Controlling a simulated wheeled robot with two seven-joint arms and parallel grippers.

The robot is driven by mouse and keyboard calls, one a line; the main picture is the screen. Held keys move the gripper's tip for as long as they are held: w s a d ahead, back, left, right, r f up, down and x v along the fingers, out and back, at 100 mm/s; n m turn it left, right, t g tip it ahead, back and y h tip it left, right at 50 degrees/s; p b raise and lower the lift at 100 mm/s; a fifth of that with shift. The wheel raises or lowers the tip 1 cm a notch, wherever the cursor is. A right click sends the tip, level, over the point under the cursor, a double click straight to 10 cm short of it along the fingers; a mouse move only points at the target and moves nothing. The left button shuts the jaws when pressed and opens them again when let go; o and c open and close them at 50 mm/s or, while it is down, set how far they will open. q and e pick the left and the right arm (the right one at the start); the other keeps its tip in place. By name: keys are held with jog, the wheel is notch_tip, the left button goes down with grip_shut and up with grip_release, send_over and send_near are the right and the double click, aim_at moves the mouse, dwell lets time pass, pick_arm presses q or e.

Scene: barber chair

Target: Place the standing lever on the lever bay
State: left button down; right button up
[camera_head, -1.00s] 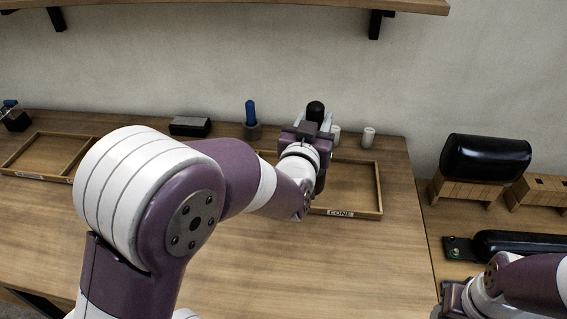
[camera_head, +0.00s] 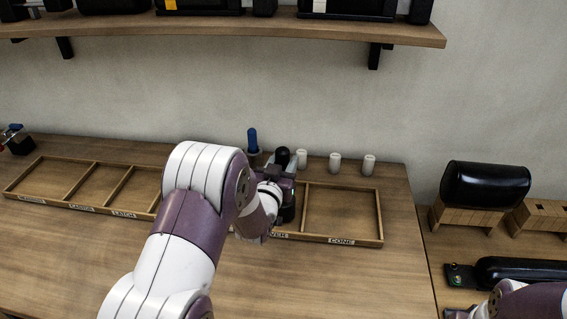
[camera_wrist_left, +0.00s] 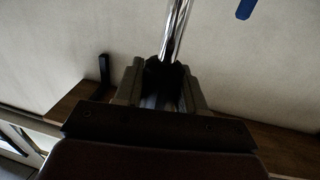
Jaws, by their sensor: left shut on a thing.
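My left gripper (camera_head: 283,186) is shut on the standing lever, whose black knob (camera_head: 282,154) sticks up above the fingers. In the left wrist view, the lever's bright metal rod (camera_wrist_left: 176,32) rises from a dark part between the fingers. The lever is roughly upright in the head view. The gripper is over or just in front of the lever bay (camera_head: 278,235), the compartment left of the one labelled CONE. My arm and hand hide most of this bay, and I cannot tell whether the lever's lower end touches it. My right gripper is not clearly shown; only its arm enters at bottom right.
The long wooden tray has further bays at left (camera_head: 95,183) and an empty CONE bay (camera_head: 340,212). A blue-handled item (camera_head: 253,140) and several white cylinders (camera_head: 335,162) stand behind it. A black cushion (camera_head: 485,185) lies at right. The table front is clear.

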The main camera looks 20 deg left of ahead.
pick_arm(q)
jog(key=shift+w+f, duration=0.1)
jog(key=shift+f, duration=0.05)
jog(key=shift+f, duration=0.2)
jog(key=c, duration=0.7)
grip_release()
jog(key=shift+o, duration=0.2)
